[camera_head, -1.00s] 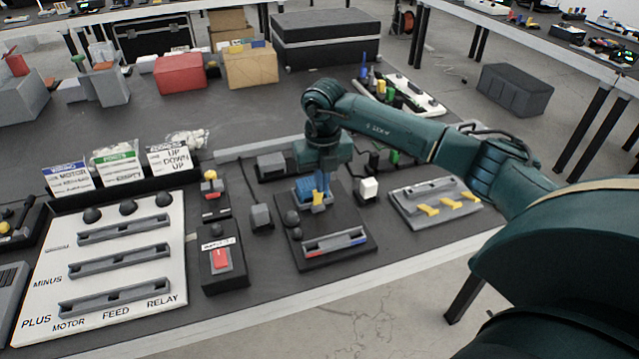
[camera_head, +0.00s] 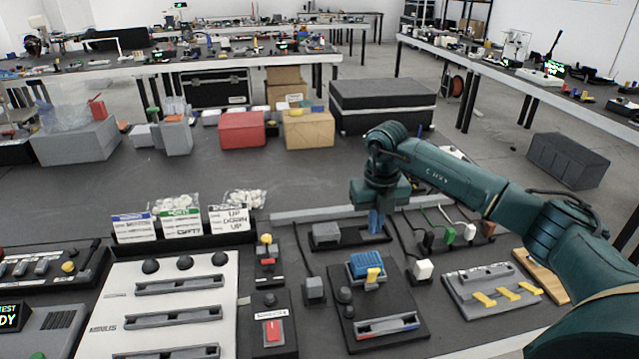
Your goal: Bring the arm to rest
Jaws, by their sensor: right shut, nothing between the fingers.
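My right arm (camera_head: 450,172) comes in from the right edge and reaches over the table. My right gripper (camera_head: 376,220) points down above the back part of the dark plates and shows blue fingers. It is shut with nothing in it. It is behind the black device with the blue ribbed block (camera_head: 366,264) and yellow lever (camera_head: 373,276), and apart from that block. My left gripper is not in view.
A white panel (camera_head: 165,270) with slotted bars stands at the left. A red-button box (camera_head: 272,330) and a grey plate with yellow levers (camera_head: 488,285) flank the black device (camera_head: 385,305). A red box (camera_head: 242,129) and cardboard box (camera_head: 308,128) stand farther back.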

